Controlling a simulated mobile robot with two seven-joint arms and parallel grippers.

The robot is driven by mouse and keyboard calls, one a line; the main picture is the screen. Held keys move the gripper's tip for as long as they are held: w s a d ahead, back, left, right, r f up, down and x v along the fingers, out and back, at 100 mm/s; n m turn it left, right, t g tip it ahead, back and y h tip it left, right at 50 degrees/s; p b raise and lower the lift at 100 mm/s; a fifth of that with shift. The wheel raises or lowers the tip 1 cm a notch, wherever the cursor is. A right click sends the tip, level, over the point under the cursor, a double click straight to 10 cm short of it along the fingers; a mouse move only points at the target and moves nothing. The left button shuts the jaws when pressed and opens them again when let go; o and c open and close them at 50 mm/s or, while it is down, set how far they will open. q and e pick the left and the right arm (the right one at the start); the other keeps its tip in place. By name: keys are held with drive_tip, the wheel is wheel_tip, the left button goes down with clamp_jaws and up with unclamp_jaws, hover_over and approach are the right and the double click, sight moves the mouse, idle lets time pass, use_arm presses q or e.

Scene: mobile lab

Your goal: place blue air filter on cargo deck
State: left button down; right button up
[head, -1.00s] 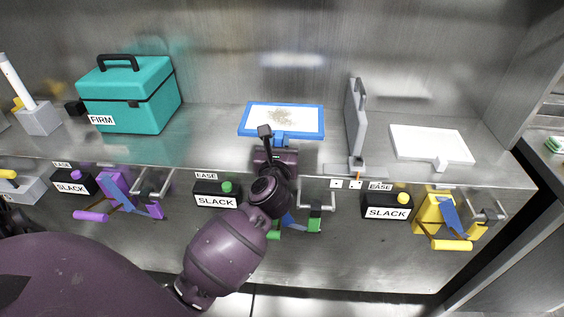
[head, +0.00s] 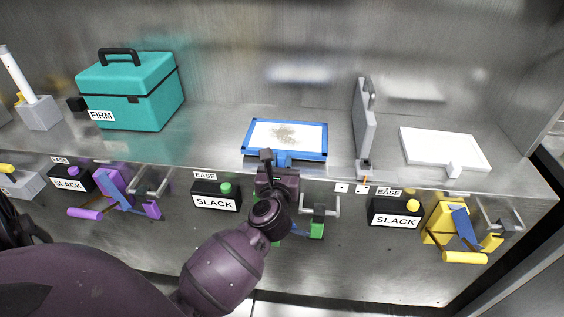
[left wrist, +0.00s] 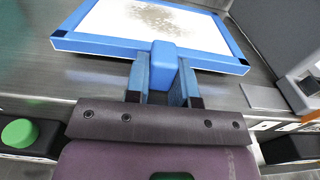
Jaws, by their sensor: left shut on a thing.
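The blue air filter (head: 285,138) is a flat blue frame with a white, brown-stained panel, on or just above the metal deck (head: 215,135) at the middle. I cannot tell whether it touches the deck. My left gripper (head: 279,165) is at its near edge, shut on the blue tab. In the left wrist view the two fingers (left wrist: 164,85) stand on either side of the tab (left wrist: 163,60) of the filter (left wrist: 150,20). My right gripper is not in view.
A teal toolbox (head: 132,90) stands left on the deck. A grey upright panel (head: 363,125) and a white filter (head: 445,148) are to the right. Below the front edge are purple (head: 117,190), green and yellow (head: 455,230) clamp mechanisms with SLACK boxes.

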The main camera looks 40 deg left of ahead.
use_arm(q)
drive_tip(key=shift+f, duration=0.3)
drive_tip(key=c, duration=1)
unclamp_jaws()
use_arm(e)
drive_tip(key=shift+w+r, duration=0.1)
use_arm(q)
drive_tip(key=shift+o, duration=0.2)
drive_tip(key=shift+r, duration=0.9)
drive_tip(key=p+v, duration=0.1)
drive_tip(key=v, duration=1.1)
drive_tip(key=shift+f, duration=0.35)
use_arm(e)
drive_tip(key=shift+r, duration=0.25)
